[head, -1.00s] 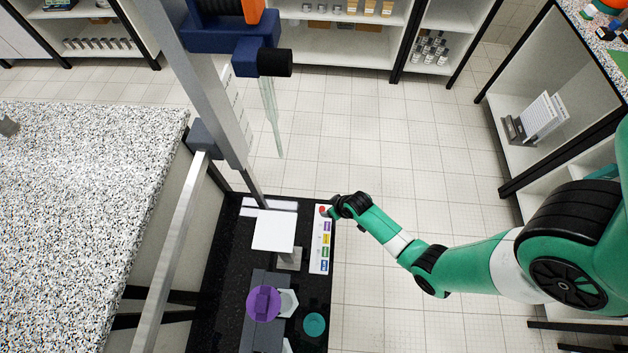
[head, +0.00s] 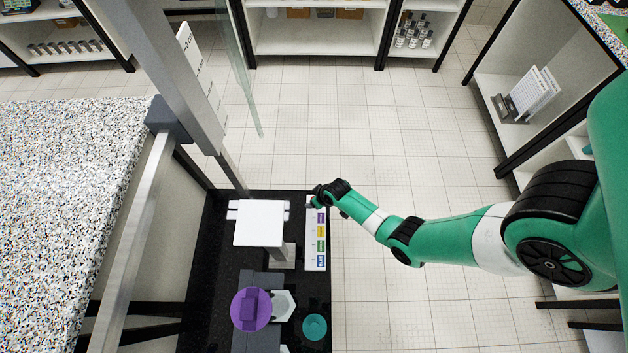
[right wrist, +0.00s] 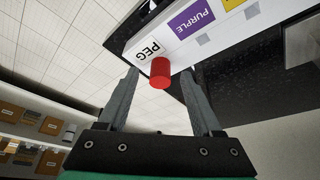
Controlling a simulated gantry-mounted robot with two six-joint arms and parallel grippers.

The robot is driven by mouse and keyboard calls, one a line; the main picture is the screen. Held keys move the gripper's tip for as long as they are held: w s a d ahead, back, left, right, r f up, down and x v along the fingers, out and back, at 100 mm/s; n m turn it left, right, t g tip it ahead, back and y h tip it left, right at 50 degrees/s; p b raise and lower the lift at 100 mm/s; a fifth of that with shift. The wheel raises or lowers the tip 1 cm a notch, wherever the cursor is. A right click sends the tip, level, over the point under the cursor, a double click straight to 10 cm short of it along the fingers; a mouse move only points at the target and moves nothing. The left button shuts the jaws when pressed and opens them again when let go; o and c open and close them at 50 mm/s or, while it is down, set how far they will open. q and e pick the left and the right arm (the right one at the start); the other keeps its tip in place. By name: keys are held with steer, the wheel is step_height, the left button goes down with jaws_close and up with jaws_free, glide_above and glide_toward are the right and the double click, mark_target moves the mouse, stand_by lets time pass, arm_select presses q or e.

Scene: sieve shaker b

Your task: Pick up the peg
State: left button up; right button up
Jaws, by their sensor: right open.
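The red peg (right wrist: 160,73) stands at the end of a white label strip (right wrist: 150,38), beside the printed word PEG, in the right wrist view. My right gripper (right wrist: 160,80) is open, with one finger on each side of the peg in that view. I cannot tell whether the peg is fully between the fingers or just beyond them. In the head view my right gripper (head: 316,196) is at the far end of the label strip (head: 316,240) and hides the peg. My left gripper is not in view.
A white square plate (head: 258,222) on a post stands left of the strip. A purple knob (head: 250,309), a white hexagonal piece (head: 284,304) and a teal disc (head: 314,326) sit nearer on the black base (head: 215,290). Open floor lies to the right.

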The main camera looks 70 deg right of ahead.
steer(key=shift+r, duration=0.1)
jaws_close()
stand_by(0.3)
steer(key=r+p, duration=0.1)
steer(key=r, duration=0.1)
steer(key=r+p, duration=0.2)
steer(key=shift+s+a+r, duration=0.1)
steer(key=shift+s+r, duration=0.05)
steer(key=shift+s, duration=0.05)
steer(key=s+a+r+p, duration=0.6)
steer(key=s+r+p, duration=0.2)
steer(key=s, duration=0.4)
steer(key=shift+a+r+p, duration=0.25)
steer(key=shift+r+p, duration=0.1)
steer(key=shift+p, duration=0.05)
